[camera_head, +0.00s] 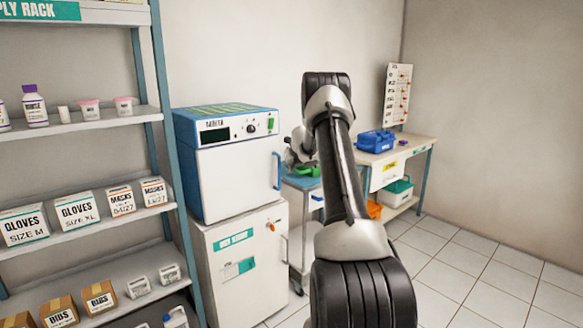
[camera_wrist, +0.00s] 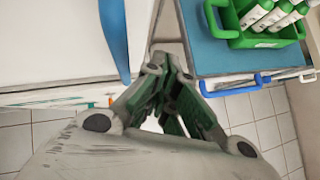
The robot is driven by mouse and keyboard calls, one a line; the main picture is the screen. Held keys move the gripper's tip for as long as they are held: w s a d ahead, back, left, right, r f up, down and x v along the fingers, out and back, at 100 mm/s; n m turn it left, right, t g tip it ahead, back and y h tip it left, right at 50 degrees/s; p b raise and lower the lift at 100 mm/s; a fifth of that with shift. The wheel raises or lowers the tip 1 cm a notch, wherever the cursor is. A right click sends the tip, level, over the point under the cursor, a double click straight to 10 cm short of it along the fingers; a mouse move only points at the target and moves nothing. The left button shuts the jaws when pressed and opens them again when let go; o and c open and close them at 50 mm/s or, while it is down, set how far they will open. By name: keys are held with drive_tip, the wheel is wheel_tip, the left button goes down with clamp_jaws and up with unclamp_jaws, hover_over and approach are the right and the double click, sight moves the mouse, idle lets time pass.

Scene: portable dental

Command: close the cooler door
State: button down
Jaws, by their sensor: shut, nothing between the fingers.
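A white unit with a blue casing (camera_head: 228,160) stands left of my arm, with a dark display, a knob and a green switch above its white door (camera_head: 238,182). A blue upright handle (camera_head: 277,170) is on the door's right edge. The door looks close to its frame; I cannot tell if a small gap remains. No readable label says which unit is the cooler. My gripper (camera_head: 296,155) is just right of the handle, partly hidden by my arm. In the wrist view my gripper (camera_wrist: 170,85) is shut and empty, apart from the blue handle (camera_wrist: 113,38) on its left.
A white cabinet (camera_head: 236,293) with an orange latch is below the unit. A blue-topped cart (camera_wrist: 212,55) carrying a green tray (camera_wrist: 262,38) is close on the right. A supply rack (camera_head: 160,100) stands left. A bench (camera_head: 410,148) is behind; the right floor is clear.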

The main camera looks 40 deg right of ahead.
drive_tip(key=d+v, duration=0.2)
drive_tip(key=v, duration=0.7)
drive_tip(key=shift+s+d+r, duration=0.35)
drive_tip(key=shift+s, duration=0.05)
